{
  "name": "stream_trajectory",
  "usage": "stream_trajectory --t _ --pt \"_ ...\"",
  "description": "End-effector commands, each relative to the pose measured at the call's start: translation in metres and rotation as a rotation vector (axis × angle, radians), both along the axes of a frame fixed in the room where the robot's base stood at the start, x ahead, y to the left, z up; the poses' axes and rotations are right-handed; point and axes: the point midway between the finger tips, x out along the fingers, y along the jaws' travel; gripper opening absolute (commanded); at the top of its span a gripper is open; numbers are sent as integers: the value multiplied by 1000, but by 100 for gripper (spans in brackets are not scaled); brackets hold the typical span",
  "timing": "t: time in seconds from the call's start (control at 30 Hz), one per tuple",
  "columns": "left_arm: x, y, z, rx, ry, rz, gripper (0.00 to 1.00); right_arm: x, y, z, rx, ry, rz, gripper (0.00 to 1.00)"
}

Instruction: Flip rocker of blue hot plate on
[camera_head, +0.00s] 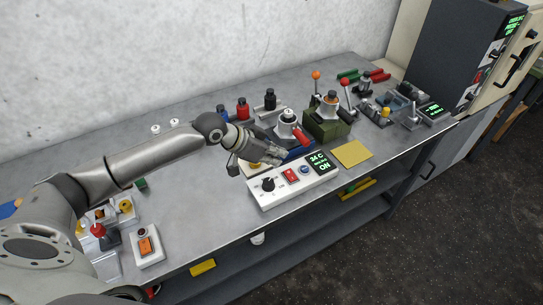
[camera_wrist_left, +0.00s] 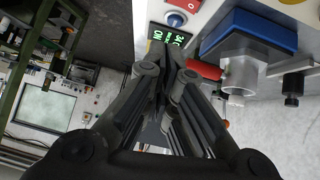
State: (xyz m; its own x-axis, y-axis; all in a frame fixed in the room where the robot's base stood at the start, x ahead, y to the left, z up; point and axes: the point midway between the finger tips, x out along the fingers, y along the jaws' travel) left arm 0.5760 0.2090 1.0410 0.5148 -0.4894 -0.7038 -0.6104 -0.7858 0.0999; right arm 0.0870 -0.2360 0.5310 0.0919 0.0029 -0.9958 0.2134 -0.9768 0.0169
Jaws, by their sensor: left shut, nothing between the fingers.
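The blue hot plate (camera_head: 297,154) stands behind a white control box with a metal vessel on it; its blue body also shows in the left wrist view (camera_wrist_left: 262,30). The control box (camera_head: 268,201) carries a black knob (camera_head: 268,184), a red rocker (camera_head: 290,176), a blue round control (camera_head: 306,169) and a green-lettered display (camera_head: 319,162) reading 34 C and ON. My left gripper (camera_head: 278,156) is shut and empty, above the back edge of the box. In the left wrist view, its fingers (camera_wrist_left: 168,72) are beside the display (camera_wrist_left: 167,38).
A yellow pad (camera_head: 352,153) lies right of the box. Red and dark bottles stand behind. An orange-switched box (camera_head: 147,246) is at the table's front left. The table's middle left is clear.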

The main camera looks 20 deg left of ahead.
Motion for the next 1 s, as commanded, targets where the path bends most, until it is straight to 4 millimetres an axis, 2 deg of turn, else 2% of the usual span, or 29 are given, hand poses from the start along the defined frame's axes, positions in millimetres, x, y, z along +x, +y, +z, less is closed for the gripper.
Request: stream_trajectory --t 0.3,0.8,0.93,1.0 --pt "-13 8 14 0 1 1 0 0 3 -7 3 0 -2 77" --pt "-13 7 15 -1 0 1 0 0 3 -6 3 0 -2 77" --pt "-22 -4 6 3 9 -20 0 0 2 -6 3 0 -1 77" --pt "-36 -19 -5 12 22 -45 0 0 2 -6 2 0 -1 77"
